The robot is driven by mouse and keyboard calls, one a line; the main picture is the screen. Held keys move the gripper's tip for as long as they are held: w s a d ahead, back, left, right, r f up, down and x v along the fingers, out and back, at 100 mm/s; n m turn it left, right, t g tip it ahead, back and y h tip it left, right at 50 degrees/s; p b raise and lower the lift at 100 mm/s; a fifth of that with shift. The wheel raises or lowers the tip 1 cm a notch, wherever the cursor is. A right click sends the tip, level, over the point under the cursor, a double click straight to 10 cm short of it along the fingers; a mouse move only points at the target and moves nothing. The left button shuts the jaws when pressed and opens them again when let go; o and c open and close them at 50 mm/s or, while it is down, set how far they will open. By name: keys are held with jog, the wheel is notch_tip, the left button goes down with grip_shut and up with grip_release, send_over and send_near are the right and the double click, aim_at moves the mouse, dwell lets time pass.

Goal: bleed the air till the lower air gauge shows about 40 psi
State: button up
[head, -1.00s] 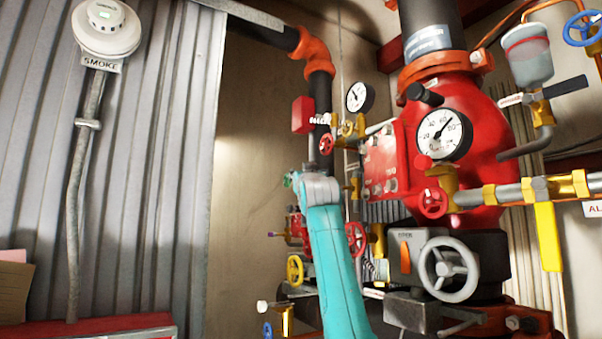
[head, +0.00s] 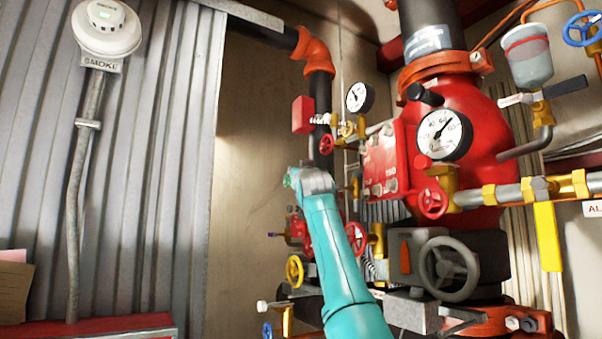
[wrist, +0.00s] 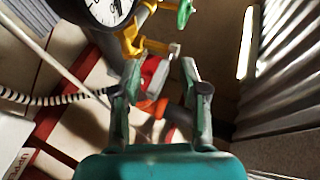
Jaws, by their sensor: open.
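In the head view a large white gauge (head: 444,134) sits on the red valve body, its black needle pointing up and right. A smaller gauge (head: 360,97) is above and to its left. In the wrist view part of a white gauge (wrist: 108,10) is cut off by the top edge, beside a brass fitting (wrist: 132,40); I cannot tell which gauge it is. My gripper (wrist: 160,72) is open. A red part (wrist: 150,75) shows between its fingers; contact is unclear. A green handle (wrist: 185,12) is above the right finger. My arm hides the gripper's surroundings in the head view.
A grey handwheel (head: 448,268), red handwheel (head: 433,203) and yellow handwheel (head: 295,271) stand around the red valve body (head: 482,150). A coiled hose (wrist: 45,98) crosses at left in the wrist view. Corrugated metal (wrist: 288,75) is at right.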

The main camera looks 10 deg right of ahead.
grip_shut()
jog(key=shift+f+m+t+h, duration=0.25)
jog(key=shift+m+t+h, duration=0.25)
jog(key=shift+t, duration=0.1)
grip_release()
jog(key=v, duration=1.2)
dwell(0.3)
jog(key=shift+o, duration=0.2)
